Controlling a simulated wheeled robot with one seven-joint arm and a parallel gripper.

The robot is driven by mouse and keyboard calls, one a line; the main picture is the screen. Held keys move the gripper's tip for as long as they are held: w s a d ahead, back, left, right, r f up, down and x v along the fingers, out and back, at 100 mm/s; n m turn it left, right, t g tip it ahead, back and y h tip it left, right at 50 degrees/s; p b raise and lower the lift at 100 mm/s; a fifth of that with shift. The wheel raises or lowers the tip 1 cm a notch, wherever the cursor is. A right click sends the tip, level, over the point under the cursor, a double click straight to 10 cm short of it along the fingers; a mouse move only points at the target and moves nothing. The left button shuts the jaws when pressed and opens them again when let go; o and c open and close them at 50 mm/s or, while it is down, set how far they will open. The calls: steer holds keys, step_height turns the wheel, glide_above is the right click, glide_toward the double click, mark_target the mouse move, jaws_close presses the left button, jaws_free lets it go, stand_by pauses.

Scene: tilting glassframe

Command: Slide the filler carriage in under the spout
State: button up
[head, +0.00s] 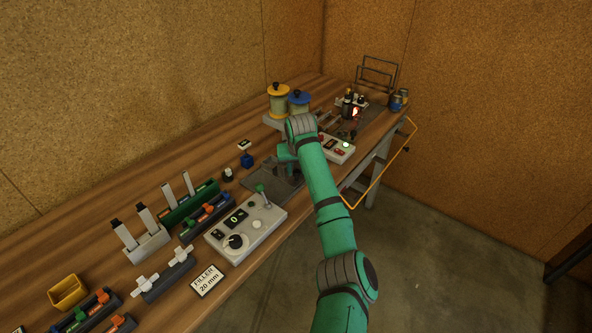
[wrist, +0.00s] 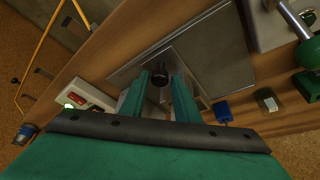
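My gripper (head: 287,155) is low over the bench at a dark flat plate (head: 272,184), and my arm hides much of that spot in the head view. In the wrist view, a short black knob (wrist: 159,76) stands between the two green fingertips (wrist: 160,88), with a grey metal plate (wrist: 208,48) beside it. Whether the fingers touch the knob is not clear. The filler control box (head: 246,226), with a dial and a green-tipped lever, is in front of the plate, near the "FILLER 20 mm" sign (head: 207,281). I cannot make out the spout or clearly identify the carriage.
A box with red and green buttons (head: 337,148) lies right of my gripper. A small blue block (head: 246,160) is left of it. Racks and a yellow bin (head: 68,291) fill the left bench.

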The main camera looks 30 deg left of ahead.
steer(key=v, duration=1.1)
steer(key=shift+f, duration=0.1)
